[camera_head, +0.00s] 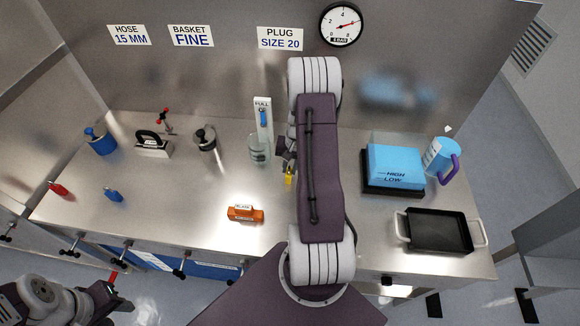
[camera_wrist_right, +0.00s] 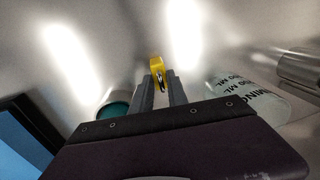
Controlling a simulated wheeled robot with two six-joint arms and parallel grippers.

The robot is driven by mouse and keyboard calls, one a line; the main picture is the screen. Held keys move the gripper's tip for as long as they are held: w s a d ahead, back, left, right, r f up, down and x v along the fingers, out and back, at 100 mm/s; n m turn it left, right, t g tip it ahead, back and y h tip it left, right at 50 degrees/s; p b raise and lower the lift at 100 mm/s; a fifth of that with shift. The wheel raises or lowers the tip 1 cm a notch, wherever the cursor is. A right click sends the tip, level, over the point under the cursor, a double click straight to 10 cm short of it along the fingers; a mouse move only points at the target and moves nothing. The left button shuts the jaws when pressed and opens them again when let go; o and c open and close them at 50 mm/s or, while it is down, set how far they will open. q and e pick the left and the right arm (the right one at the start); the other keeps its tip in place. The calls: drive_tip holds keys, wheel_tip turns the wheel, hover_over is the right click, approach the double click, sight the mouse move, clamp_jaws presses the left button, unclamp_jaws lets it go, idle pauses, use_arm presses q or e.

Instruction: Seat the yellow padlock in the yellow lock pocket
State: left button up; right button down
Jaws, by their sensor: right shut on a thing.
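The yellow padlock (camera_wrist_right: 157,63) shows between the fingertips of my right gripper (camera_wrist_right: 160,88) in the right wrist view. In the head view the padlock (camera_head: 289,179) is a small yellow spot just below my right gripper (camera_head: 284,156), over the middle of the steel bench. The right fingers are shut on it. My right arm hides part of the bench behind it. No yellow lock pocket can be made out in either view. My left gripper (camera_head: 116,298) is low at the left, in front of the bench, and its jaw opening cannot be judged.
A clear beaker (camera_head: 258,150) stands close left of the right gripper. An orange labelled block (camera_head: 245,213) lies nearer the front edge. A blue box (camera_head: 396,166), blue jug (camera_head: 441,157) and black tray (camera_head: 438,230) stand at right.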

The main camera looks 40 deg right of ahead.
drive_tip(key=shift+a+f, duration=0.1)
drive_tip(key=c, duration=1.3)
unclamp_jaws()
wheel_tip(320, 180, up, 12)
drive_tip(key=s+d+b, duration=0.1)
drive_tip(key=shift+s, duration=0.15)
